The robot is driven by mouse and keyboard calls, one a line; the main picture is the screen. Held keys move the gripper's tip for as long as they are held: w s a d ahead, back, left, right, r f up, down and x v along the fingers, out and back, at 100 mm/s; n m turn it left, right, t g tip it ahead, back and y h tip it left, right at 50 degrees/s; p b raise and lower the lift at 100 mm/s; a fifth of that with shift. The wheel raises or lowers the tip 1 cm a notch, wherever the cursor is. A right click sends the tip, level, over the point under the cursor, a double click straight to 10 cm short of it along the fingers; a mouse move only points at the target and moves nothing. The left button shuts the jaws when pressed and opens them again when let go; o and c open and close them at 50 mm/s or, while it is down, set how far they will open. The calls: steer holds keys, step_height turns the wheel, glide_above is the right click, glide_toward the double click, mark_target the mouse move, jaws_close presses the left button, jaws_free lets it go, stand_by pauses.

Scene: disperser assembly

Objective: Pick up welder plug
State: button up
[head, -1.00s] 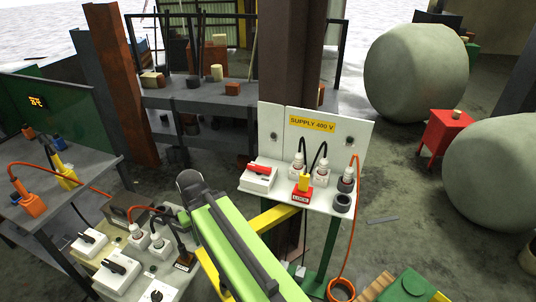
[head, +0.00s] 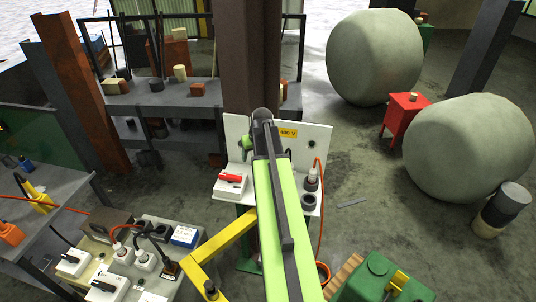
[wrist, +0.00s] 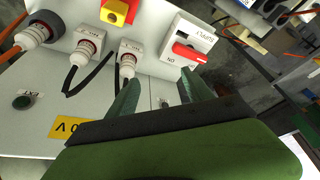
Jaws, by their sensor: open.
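My gripper (wrist: 160,88) is open and empty in the wrist view, its two green fingers apart in front of the supply panel (wrist: 22,115). A white plug (wrist: 127,55) with a black cable is close to the left finger, partly behind it. A second white plug (wrist: 88,42) with a black cable sits left of it, and a third plug (wrist: 33,35) with an orange cable is farther left. The third plug also shows in the head view (head: 312,178); my arm covers the other two there. I cannot read which plug is the welder's.
A red-handled switch box (wrist: 190,53) is beside the right finger. A yellow-and-red block (wrist: 118,10) is above the plugs. In the head view, a bench (head: 155,285) with more plugs and switches stands lower left, and a green box (head: 375,278) lower right.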

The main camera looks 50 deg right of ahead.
steer(key=s+d+r, duration=0.3)
steer(key=d, duration=0.5)
steer(key=shift+m+h, duration=0.4)
steer(key=b+x, duration=1)
steer(key=x, duration=0.2)
steer(key=shift+w+d+f+b, duration=0.15)
steer(key=shift+w+f+b, duration=0.05)
steer(key=shift+f+b, duration=0.15)
steer(key=b+x, duration=0.3)
steer(key=a+b+x, duration=0.1)
steer(key=b+x, duration=0.1)
steer(key=shift+d+f, duration=0.1)
steer(key=shift+f, duration=0.15)
steer(key=shift+r, duration=0.2)
jaws_close()
